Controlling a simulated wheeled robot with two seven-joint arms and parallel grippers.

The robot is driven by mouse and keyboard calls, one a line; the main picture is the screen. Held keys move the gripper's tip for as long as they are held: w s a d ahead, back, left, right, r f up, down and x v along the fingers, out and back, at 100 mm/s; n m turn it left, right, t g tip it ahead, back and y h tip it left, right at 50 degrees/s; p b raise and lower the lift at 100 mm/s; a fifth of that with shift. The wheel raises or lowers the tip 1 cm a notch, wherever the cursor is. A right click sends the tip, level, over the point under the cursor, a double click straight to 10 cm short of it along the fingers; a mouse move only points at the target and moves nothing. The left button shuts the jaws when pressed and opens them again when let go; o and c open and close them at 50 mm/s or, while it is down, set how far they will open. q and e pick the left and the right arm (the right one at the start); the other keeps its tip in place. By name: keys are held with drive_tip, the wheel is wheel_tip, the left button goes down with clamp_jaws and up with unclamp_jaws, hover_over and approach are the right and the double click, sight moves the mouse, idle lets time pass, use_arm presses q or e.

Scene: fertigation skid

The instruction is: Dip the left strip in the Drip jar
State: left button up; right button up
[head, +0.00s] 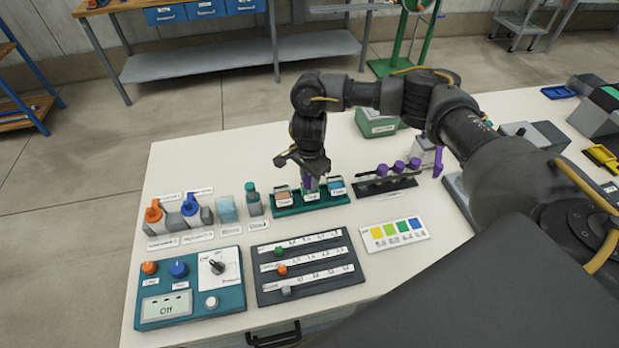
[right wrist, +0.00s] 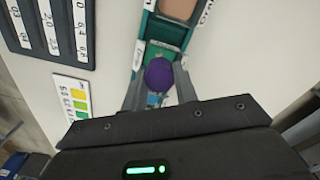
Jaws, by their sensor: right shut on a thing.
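My right gripper (head: 310,180) points down over the green jar holder (head: 290,211). It is shut on a strip with a purple grip (right wrist: 158,75), which shows between the fingers in the right wrist view. The strip is at the middle jar of the holder; its lower end is hidden, so I cannot tell how deep it reaches. A peach jar (head: 283,196) stands left of it and a blue jar (head: 337,185) right of it. The jar labels are too small to read surely. A dark rack (head: 372,190) with several purple grips stands to the right. My left gripper is not in view.
A colour chart (head: 396,234) lies front right of the holder. A dark slider board (head: 306,266) and a teal control panel (head: 189,288) reading "Off" lie in front. Orange and blue bottles (head: 190,209) stand left. A green box (head: 376,123) stands behind.

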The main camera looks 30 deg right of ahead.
drive_tip(key=shift+r+p, duration=2.95)
drive_tip(key=shift+r, duration=1.1)
drive_tip(key=shift+f, duration=0.1)
